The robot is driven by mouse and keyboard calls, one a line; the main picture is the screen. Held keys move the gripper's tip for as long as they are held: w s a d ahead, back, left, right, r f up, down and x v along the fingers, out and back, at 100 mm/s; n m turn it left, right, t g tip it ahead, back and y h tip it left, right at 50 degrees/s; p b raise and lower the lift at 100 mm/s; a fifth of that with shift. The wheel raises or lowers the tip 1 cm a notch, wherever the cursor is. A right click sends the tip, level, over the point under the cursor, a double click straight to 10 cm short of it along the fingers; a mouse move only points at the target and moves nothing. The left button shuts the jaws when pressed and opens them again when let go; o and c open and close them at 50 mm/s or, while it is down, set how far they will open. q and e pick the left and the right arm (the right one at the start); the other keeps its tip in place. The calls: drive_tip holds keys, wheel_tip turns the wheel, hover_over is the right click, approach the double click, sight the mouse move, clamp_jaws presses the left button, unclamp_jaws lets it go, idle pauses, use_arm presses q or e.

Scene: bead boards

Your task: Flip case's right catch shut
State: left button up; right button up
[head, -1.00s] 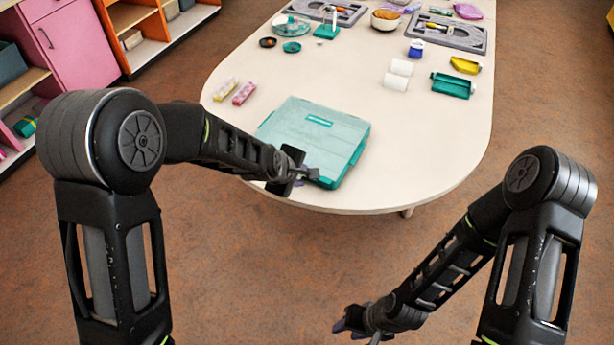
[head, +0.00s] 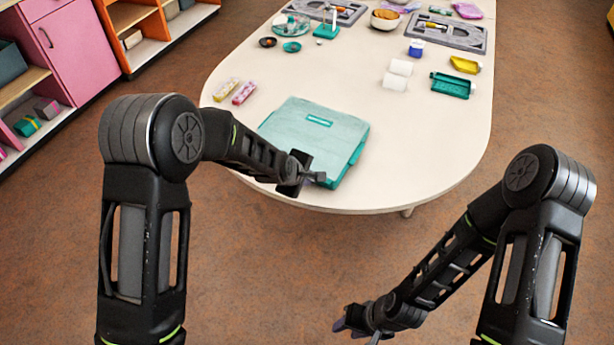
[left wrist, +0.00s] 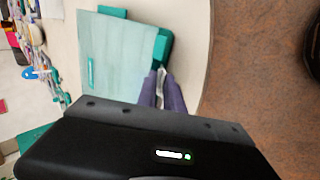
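The teal case (head: 308,138) lies closed, lid down, near the front end of the table. It also shows in the left wrist view (left wrist: 115,50). A darker teal catch-like part (head: 357,154) sits on its right side; another darker teal part (left wrist: 163,46) shows along its near side in the left wrist view. My left gripper (head: 320,178) is at the case's near side; its purple fingers (left wrist: 161,75) are close together, with tips by that darker part. Contact is unclear. My right gripper (head: 357,329) is open and empty, low in front of the table.
The pale table (head: 430,140) is clear right of the case. Two small patterned bars (head: 234,91) lie to its left.

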use_arm(q)
clamp_jaws()
drive_tip(key=shift+w+d+r+g+y+p, duration=0.15)
drive_tip(key=shift+r+g+y+p, duration=0.15)
drive_tip(key=shift+g+p, duration=0.55)
drive_tip(key=shift+f, duration=0.2)
drive_tip(key=o, duration=0.5)
unclamp_jaws()
drive_tip(key=shift+r, duration=0.1)
drive_tip(key=shift+r+t, duration=0.1)
drive_tip(key=shift+t, duration=0.15)
drive_tip(key=v, duration=0.7)
drive_tip(key=shift+r, duration=0.25)
drive_tip(key=shift+o, duration=0.5)
